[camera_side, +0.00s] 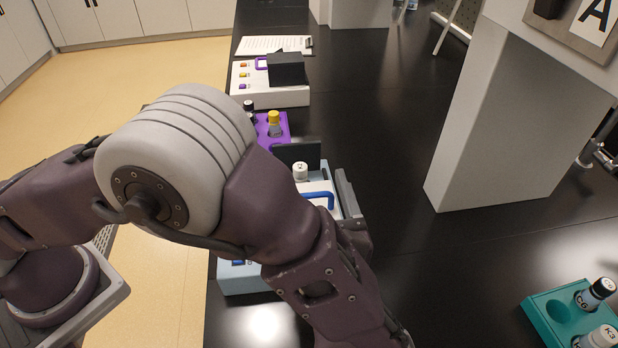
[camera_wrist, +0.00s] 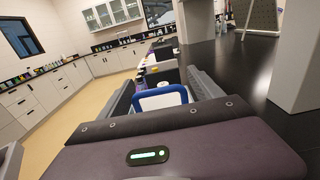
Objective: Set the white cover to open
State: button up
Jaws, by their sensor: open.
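A white cover (camera_side: 317,189) with a blue handle (camera_side: 320,196) is on a light blue box (camera_side: 240,278), which my arm mostly hides in the side view. In the wrist view the blue handle (camera_wrist: 160,90) stands between the two grey jaws of my gripper (camera_wrist: 160,82), with a white surface seen through its loop. My gripper is open. I see no jaw pressed on the handle. In the side view one grey jaw shows just right of the handle; the other is not clear. Whether the cover is raised cannot be told.
A white-capped vial (camera_side: 300,172) stands just behind the handle. Beyond are a purple rack (camera_side: 283,129) with a yellow-capped vial (camera_side: 274,121) and a white box (camera_side: 270,97) with colored buttons. A grey pillar (camera_side: 490,130) and a teal rack (camera_side: 545,305) stand to the right.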

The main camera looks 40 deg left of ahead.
jog(key=v, duration=0.3)
jog(key=shift+s+d+r, duration=0.15)
jog(key=shift+d+r, duration=0.05)
notch_tip(320, 180, up, 7)
jog(key=shift+a+f, duration=0.1)
jog(key=shift+f, duration=0.05)
